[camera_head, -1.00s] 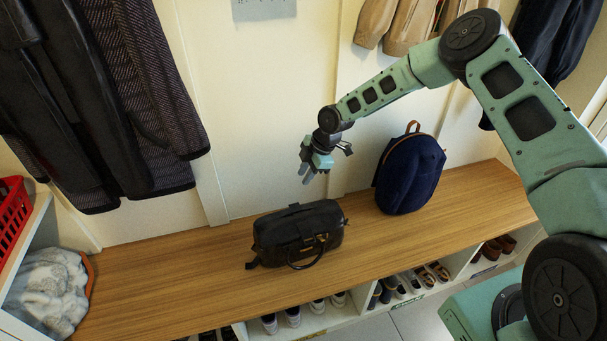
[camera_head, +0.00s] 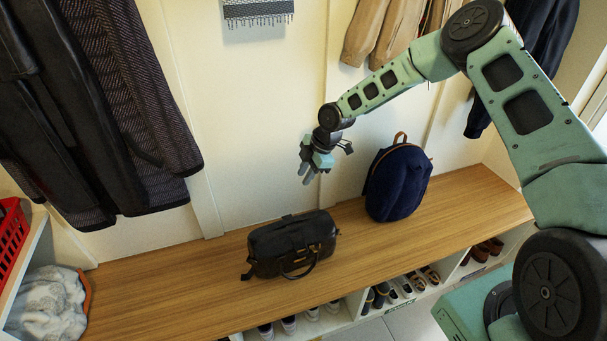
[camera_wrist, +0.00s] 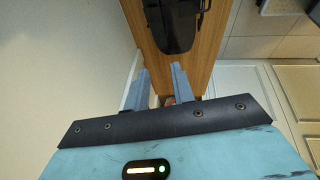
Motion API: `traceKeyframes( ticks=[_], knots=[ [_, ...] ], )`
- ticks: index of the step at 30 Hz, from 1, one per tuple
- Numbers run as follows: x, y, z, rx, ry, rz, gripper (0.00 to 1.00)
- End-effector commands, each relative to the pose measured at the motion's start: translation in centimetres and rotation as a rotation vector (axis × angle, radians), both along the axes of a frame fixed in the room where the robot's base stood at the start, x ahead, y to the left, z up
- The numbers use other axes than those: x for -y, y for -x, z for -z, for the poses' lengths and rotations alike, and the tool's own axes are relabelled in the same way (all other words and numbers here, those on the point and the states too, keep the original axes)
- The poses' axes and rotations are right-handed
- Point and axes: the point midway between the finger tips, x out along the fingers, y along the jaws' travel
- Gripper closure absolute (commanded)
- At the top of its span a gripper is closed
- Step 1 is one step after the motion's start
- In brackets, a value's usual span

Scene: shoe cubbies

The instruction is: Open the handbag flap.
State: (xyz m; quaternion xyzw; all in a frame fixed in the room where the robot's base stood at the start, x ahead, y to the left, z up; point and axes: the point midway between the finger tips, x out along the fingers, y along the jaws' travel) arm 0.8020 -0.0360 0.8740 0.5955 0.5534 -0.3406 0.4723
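The black handbag (camera_head: 291,246) stands on the wooden bench, its front facing the room and a dark handle hanging over that side. Whether its flap is open I cannot tell at this size. My gripper (camera_head: 307,180) is in the air above the bench, a little above and right of the bag in the head view, not touching it. In the wrist view my gripper (camera_wrist: 163,85) shows two fingers spread apart with nothing between them. The handbag (camera_wrist: 174,22) is beyond the fingertips, cut off by the top edge.
A navy backpack (camera_head: 397,183) stands on the bench (camera_head: 190,275) to the right. Dark coats (camera_head: 120,110) hang at the left. A red basket (camera_head: 12,238) and a grey fluffy item (camera_head: 48,305) are at far left. Shoes fill cubbies below the bench. Bare bench lies left of the bag.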

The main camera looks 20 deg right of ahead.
Motion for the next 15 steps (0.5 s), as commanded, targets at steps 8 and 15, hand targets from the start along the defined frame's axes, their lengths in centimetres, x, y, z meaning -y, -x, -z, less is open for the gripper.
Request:
traceKeyframes(
  ticks=[8, 15],
  knots=[
    [0.7, 0.3, -2.0, 0.0, 0.0, 0.001, 0.75],
    [1.2, 0.6, -3.5, 0.0, 0.0, 0.001, 0.75]
  ],
)
